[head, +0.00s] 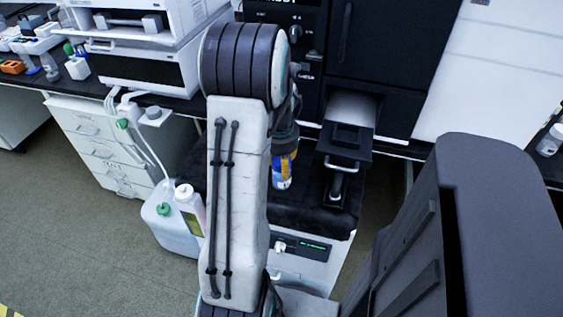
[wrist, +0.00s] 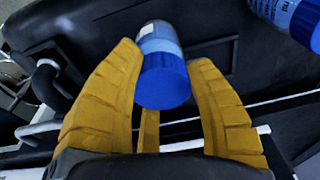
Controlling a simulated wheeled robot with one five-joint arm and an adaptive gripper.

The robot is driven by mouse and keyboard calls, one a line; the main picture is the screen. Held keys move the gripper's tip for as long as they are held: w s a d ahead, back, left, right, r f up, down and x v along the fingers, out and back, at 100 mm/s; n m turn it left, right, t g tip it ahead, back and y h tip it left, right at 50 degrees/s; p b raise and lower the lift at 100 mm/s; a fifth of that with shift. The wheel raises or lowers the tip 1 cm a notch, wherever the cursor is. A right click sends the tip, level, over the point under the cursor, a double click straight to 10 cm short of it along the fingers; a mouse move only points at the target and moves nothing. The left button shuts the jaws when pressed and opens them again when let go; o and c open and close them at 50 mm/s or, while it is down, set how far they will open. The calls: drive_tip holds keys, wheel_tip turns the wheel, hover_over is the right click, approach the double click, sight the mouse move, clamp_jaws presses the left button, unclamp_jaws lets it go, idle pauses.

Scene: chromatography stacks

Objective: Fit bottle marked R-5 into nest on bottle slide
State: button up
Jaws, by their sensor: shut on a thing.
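My gripper (wrist: 164,58) is shut on a bottle with a blue cap (wrist: 163,82), with a yellow finger on each side of it. The bottle's pale label points away from the wrist camera and no marking on it is readable. In the head view the held bottle (head: 281,182) hangs below the yellow fingers, left of the bottle slide (head: 344,142), over a dark surface. The slide is a black pull-out unit with a metal handle, extending from the dark instrument. I cannot make out its nest.
A second blue-capped bottle (wrist: 292,14) lies at the top right of the wrist view. The black instrument (head: 394,45) stands behind the slide. A white jug (head: 172,225) and a bottle with a yellow label (head: 190,205) stand left of my arm. The floor at left is clear.

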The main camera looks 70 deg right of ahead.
drive_tip(key=shift+f, duration=0.2)
drive_tip(key=o, duration=1.2)
drive_tip(key=shift+r, duration=0.1)
drive_tip(key=r, duration=0.4)
drive_tip(key=a+r+p, duration=0.1)
drive_tip(key=r, duration=0.7)
drive_tip(key=shift+a+r+p, duration=0.1)
drive_tip(key=shift+a+p, duration=0.25)
